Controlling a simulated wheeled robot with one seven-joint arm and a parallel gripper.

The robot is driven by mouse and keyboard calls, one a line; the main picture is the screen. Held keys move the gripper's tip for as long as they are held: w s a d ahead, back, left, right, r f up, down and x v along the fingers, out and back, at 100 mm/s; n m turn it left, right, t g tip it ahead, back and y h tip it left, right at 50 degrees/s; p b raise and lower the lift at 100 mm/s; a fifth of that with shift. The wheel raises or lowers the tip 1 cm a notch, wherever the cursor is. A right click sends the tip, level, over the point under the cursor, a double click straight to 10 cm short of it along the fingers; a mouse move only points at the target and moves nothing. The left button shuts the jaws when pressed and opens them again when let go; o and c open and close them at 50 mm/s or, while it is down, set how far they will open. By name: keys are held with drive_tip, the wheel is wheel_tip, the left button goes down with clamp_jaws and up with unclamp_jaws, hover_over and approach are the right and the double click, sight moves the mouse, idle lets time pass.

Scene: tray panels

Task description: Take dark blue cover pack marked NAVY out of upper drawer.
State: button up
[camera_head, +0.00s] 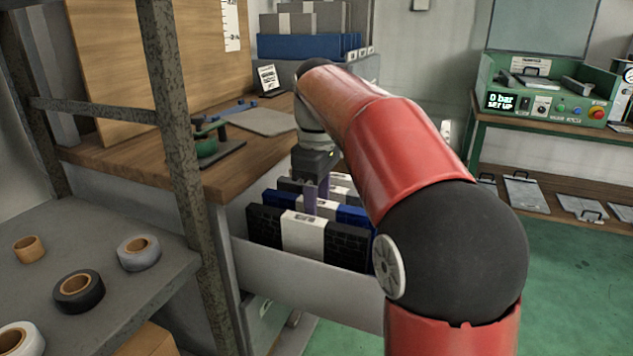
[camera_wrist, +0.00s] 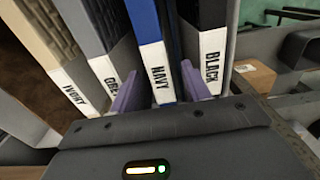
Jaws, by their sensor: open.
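The dark blue pack marked NAVY (camera_wrist: 146,28) stands on edge in the wrist view, its white label facing me, between the GREY pack (camera_wrist: 97,25) and the BLACK pack (camera_wrist: 214,15). My gripper (camera_wrist: 163,90) is open, with one purple finger on each side of the NAVY pack; I cannot tell whether they touch it. In the head view my gripper (camera_head: 316,195) reaches down into the open upper drawer (camera_head: 300,280). The navy pack (camera_head: 278,199) shows there behind the black pack (camera_head: 266,228). My arm hides the drawer's right part.
The IVORY pack (camera_wrist: 45,40) stands at the row's far left in the wrist view. A wooden worktop (camera_head: 225,180) lies above the drawer on the left. A shelf with tape rolls (camera_head: 78,291) and a metal post (camera_head: 185,150) stand at the near left.

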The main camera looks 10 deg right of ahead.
sight(346, 208)
wheel_tip(346, 208, down, 3)
drive_tip(key=shift+f, duration=0.2)
clamp_jaws()
drive_tip(key=shift+s+d+r+b, duration=0.1)
drive_tip(key=shift+s+d+b, duration=0.2)
drive_tip(key=shift+s+d, duration=0.7)
drive_tip(key=shift+s+d+r+b, duration=0.1)
drive_tip(key=shift+s+d+b, duration=0.15)
drive_tip(key=shift+s+d, duration=0.7)
drive_tip(key=shift+w+d, duration=0.25)
drive_tip(key=shift+w, duration=0.05)
